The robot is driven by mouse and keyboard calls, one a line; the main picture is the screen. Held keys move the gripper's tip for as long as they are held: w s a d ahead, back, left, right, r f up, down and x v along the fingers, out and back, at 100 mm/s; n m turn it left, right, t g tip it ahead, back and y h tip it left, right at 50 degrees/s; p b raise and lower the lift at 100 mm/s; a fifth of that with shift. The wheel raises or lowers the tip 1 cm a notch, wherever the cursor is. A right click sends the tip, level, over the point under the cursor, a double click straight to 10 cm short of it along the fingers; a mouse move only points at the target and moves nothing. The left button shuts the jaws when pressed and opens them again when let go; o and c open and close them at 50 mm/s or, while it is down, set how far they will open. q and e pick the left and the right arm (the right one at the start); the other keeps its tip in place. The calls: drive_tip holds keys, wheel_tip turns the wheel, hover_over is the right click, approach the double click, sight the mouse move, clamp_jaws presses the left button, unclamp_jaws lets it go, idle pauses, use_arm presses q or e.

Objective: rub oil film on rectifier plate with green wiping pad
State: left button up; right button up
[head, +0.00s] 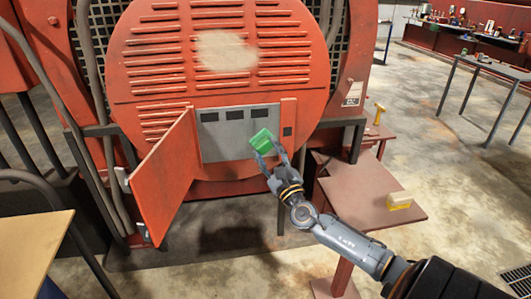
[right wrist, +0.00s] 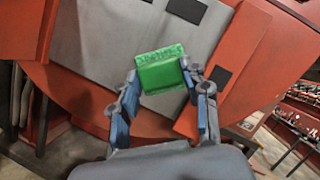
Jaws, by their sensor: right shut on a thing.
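My right gripper (head: 271,156) is shut on the green wiping pad (head: 261,140) and holds it in front of the lower right part of the grey plate (head: 222,143). The plate sits in an opening low on the red round housing and has several dark rectangles along its top. In the right wrist view the pad (right wrist: 160,72) sits between the fingertips, with the grey plate (right wrist: 105,38) behind it. I cannot tell whether the pad touches the plate. No oil film can be made out on the plate. My left gripper is not in view.
A red door (head: 165,178) hangs open left of the plate. A pale patch (head: 226,51) marks the louvred housing above. A small red-brown table (head: 350,190) at the right bears a yellow block (head: 399,201). A wooden tabletop (head: 30,250) stands at the lower left.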

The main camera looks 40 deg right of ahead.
drive_tip(key=w+a+p, duration=0.1)
drive_tip(key=a, duration=0.2)
drive_tip(key=w+a+p, duration=0.1)
drive_tip(key=w+a, duration=0.1)
drive_tip(key=a, duration=0.1)
drive_tip(key=w+a, duration=0.2)
drive_tip(key=a, duration=0.1)
drive_tip(key=shift+w+p, duration=0.2)
drive_tip(key=shift+p, duration=0.2)
idle(0.4)
drive_tip(key=s+a+p, duration=0.2)
drive_tip(key=s+a, duration=0.1)
drive_tip(key=s, duration=0.2)
idle(0.5)
drive_tip(key=shift+s+a, duration=0.1)
